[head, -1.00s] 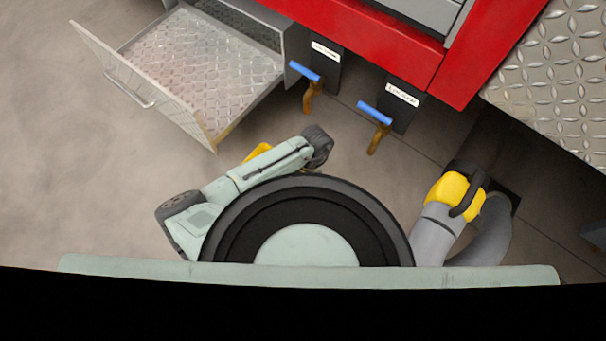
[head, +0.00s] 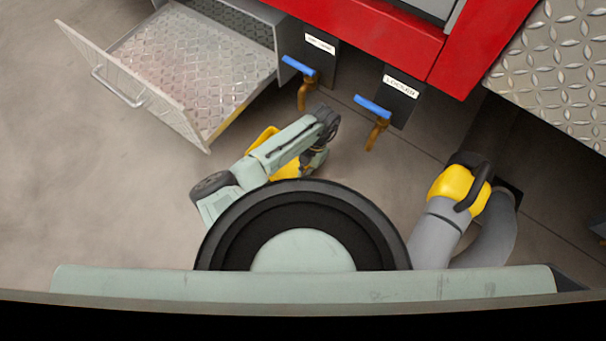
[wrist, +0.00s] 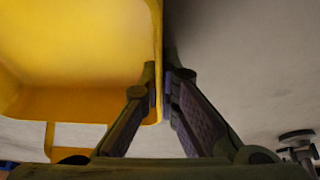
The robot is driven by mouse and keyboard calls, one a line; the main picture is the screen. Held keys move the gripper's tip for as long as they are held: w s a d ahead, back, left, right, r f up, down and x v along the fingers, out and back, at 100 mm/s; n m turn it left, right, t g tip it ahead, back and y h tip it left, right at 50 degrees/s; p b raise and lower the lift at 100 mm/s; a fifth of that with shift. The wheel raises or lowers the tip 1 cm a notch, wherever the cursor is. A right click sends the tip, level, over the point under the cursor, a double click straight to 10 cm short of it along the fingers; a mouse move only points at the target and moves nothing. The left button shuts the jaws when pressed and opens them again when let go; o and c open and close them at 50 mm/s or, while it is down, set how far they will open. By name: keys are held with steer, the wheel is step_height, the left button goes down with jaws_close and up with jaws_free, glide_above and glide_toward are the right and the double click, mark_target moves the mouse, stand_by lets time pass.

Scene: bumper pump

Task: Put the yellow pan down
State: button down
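The yellow pan (head: 288,168) shows in the head view on both sides of my arm, which hides its middle. In the wrist view the pan (wrist: 80,60) fills the upper left, with its inside facing the camera. My gripper (wrist: 163,85) has one finger on each side of the pan's right wall and is shut on it. In the head view the fingertips are hidden by my arm. I cannot tell whether the pan touches the floor.
An open metal drawer (head: 190,70) stands out at the upper left. Two brass taps with blue handles (head: 299,66) (head: 373,106) hang below the red machine (head: 370,35). A grey hose with a yellow coupling (head: 452,184) is at the right. The floor at the left is clear.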

steer(key=shift+f, duration=0.1)
steer(key=c, duration=2.3)
jaws_free()
steer(key=o, duration=0.5)
steer(key=p+v, duration=0.3)
steer(key=v, duration=0.9)
